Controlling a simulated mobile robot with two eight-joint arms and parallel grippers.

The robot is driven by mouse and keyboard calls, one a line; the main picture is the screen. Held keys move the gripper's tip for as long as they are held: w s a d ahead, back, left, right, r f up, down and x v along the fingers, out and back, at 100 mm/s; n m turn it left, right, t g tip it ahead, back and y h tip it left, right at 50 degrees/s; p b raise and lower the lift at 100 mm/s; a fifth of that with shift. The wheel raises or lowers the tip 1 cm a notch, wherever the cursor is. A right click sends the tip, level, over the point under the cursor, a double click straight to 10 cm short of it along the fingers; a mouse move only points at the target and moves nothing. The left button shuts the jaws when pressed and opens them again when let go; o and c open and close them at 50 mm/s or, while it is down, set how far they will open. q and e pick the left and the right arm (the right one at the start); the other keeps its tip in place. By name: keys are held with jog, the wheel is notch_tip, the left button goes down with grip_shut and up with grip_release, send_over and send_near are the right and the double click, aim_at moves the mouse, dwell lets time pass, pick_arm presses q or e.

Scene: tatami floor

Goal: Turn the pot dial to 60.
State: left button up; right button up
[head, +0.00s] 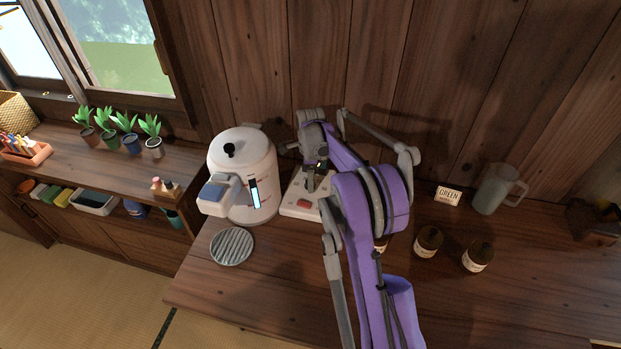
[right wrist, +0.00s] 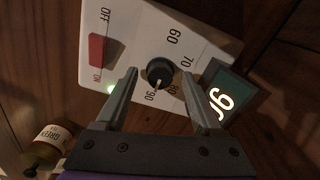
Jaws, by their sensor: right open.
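The white control panel (head: 290,207) sits on the wooden counter beside the white electric pot (head: 242,165). In the right wrist view the panel (right wrist: 140,35) carries a round black dial (right wrist: 160,69) with a pale pointer toward the 90 mark. Marks 60, 70, 80 and 90 curve around the dial. A lit display (right wrist: 219,103) shows a number starting with 9; its rest is partly hidden by a finger. My right gripper (right wrist: 160,73) is open, its fingers on either side of the dial; contact cannot be told. My left gripper is not in view.
A red switch (right wrist: 96,48) and a lit green lamp (right wrist: 111,89) are on the panel. A round grey grille (head: 232,246) lies before the pot.

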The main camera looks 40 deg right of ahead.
grip_shut()
